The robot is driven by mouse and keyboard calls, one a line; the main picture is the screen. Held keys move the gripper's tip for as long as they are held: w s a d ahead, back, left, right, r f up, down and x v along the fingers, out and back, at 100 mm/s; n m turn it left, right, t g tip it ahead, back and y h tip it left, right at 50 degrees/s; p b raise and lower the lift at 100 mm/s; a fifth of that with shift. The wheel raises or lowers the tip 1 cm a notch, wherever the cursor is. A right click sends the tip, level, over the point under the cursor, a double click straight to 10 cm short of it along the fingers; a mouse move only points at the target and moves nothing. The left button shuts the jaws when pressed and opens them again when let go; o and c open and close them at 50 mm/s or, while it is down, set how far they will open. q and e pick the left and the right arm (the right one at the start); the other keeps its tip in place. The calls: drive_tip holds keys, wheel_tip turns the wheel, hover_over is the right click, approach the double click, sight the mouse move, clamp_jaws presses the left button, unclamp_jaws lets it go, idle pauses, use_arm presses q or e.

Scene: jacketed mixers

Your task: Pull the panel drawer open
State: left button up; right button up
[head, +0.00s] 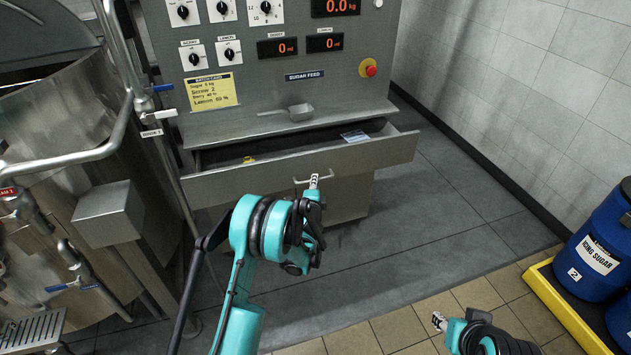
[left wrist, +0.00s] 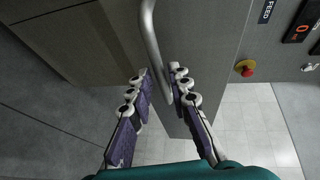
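The panel drawer (head: 300,172) is a grey metal drawer under the control panel. It stands pulled out, with its dark inside showing. Its bar handle (head: 300,181) is on the middle of the front and also shows in the left wrist view (left wrist: 152,35). My left gripper (head: 314,181) is at the handle. In the left wrist view its fingers (left wrist: 161,72) stand apart on either side of the bar, with a gap at the left finger. My right gripper (head: 439,321) is low at the right, away from the drawer; its finger opening is unclear.
A scoop (head: 300,112) lies on the shelf above the drawer. A blue-white item (head: 354,136) and a small yellow item (head: 248,160) are inside the drawer. A steel mixer (head: 70,120) stands left. Blue drums (head: 597,250) stand on a yellow-edged pallet (head: 565,310) at right.

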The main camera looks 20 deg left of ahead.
use_arm(q)
drive_tip(key=v, duration=0.9)
drive_tip(key=shift+s+r, duration=0.15)
drive_tip(key=shift+s, duration=0.25)
drive_tip(key=s+a+r+n+g, duration=0.1)
drive_tip(key=s+r+n+g, duration=0.3)
drive_tip(key=s+r+n, duration=0.55)
drive_tip(key=s+d+n+g+h, duration=0.1)
drive_tip(key=s+d+n+g, duration=0.1)
drive_tip(key=s, duration=1.1)
drive_tip(key=s+d+r+n+g+h, duration=0.1)
drive_tip(key=s+d+n+g+h, duration=0.1)
drive_tip(key=s, duration=1.1)
drive_tip(key=shift+s+d+n+g, duration=0.4)
drive_tip(key=shift+d+n, duration=0.25)
drive_tip(key=shift+n, duration=0.1)
